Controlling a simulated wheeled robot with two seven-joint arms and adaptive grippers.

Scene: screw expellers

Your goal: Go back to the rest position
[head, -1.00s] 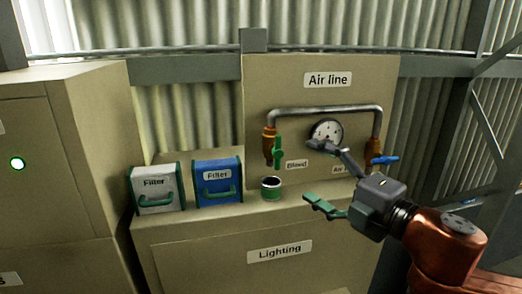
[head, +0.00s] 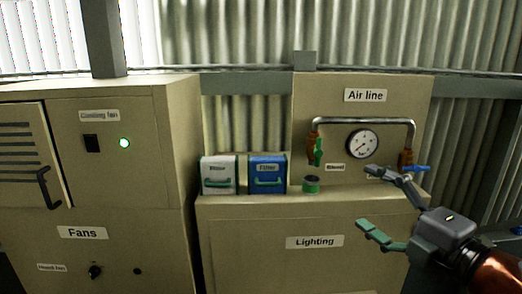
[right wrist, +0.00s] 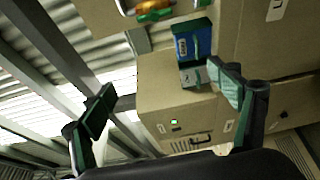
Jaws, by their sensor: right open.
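My right gripper (head: 372,198) is open and empty in the lower right of the head view, in front of the Lighting cabinet (head: 250,240). Its two spread fingers also show in the right wrist view (right wrist: 165,98), with nothing between them. My left gripper is in neither view. The Air line panel (head: 345,115) stands behind the right gripper, with a pipe, a round gauge (head: 363,144), a green-handled valve (head: 318,152) and a blue-handled valve (head: 414,168).
The Fans cabinet (head: 150,230) fills the left, with a lit green light (head: 124,143). Space around the right gripper looks free.

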